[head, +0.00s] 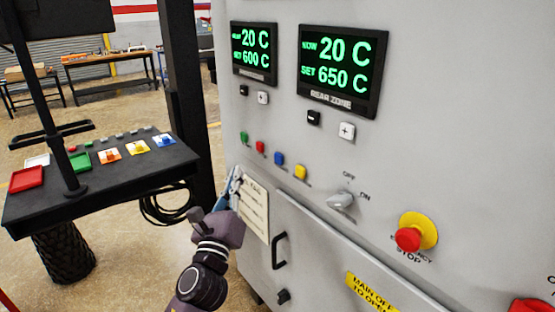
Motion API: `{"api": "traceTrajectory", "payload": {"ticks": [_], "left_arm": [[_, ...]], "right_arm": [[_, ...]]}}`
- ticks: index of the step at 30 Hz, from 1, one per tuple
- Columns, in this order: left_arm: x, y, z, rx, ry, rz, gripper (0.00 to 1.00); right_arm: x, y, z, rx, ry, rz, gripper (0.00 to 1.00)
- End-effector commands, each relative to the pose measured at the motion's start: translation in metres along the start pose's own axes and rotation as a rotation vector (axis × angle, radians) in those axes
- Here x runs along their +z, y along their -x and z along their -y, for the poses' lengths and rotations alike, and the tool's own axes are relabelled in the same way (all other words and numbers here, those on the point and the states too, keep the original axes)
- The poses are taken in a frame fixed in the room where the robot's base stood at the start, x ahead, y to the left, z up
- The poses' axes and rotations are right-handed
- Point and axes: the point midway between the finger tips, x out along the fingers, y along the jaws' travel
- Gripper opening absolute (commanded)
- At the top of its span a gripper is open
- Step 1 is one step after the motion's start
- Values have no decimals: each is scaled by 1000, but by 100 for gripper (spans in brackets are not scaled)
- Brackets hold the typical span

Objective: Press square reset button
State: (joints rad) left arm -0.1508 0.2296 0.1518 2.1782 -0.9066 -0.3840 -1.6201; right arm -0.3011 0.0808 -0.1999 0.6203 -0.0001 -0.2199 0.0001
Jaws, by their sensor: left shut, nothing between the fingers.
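No label reading "reset" can be made out, so I cannot tell which button is the square reset button. The furnace cabinet (400,150) carries a row of small green (244,138), red (260,146), blue (279,158) and yellow (300,172) buttons. My left gripper (222,207) is shut and empty, in front of the cabinet's left edge, below the small buttons. My right gripper is not in view.
A paper tag (255,208) hangs beside my left gripper. A door handle (279,250), a rotary switch (341,199) and a red emergency stop (408,239) stick out of the cabinet. A dark post (187,90) and looped cables (165,206) stand between console and cabinet.

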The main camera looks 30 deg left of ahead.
Motion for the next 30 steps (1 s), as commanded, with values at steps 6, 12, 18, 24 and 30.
{"api": "traceTrajectory", "payload": {"ticks": [6,12,18,24,30], "left_arm": [[-5,-5,4,-1,3,-1,0],[-17,-23,17,-1,5,0,0],[-32,-42,31,-1,5,0,0],[-42,-56,41,0,4,-1,0],[-46,-61,44,0,3,-2,0]], "right_arm": [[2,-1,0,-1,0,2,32],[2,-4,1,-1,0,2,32],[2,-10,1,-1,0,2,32],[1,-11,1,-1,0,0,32],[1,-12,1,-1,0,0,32]]}}
